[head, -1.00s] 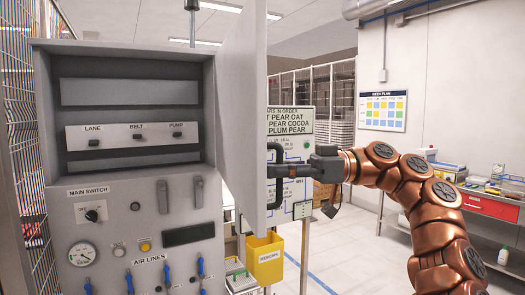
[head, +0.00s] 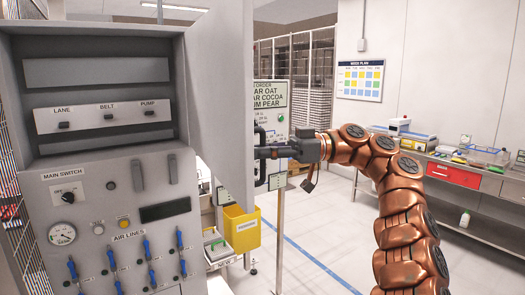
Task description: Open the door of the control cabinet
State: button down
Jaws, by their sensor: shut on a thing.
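The grey control cabinet (head: 110,175) stands at the left in the head view. Its upper compartment is open to view, with a panel of switches (head: 104,115) marked LANE, BELT and PUMP inside. The grey door (head: 222,90) stands swung out from the cabinet's right side, seen nearly edge-on. A dark bar handle (head: 260,170) is on the door's right face. My gripper (head: 268,153) is at this handle, right of the door, and is shut on it. The fingertips are small and partly hard to make out against the handle.
A yellow bin (head: 242,230) is below the door, beside low trays (head: 216,246). A post with a sign board (head: 272,95) stands behind my gripper. A workbench (head: 470,180) with a red drawer runs along the right wall. Floor between bench and cabinet is clear.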

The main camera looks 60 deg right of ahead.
jog(key=c, duration=1.2)
grip_release()
jog(key=shift+r, duration=4.9)
jog(key=shift+r, duration=0.1)
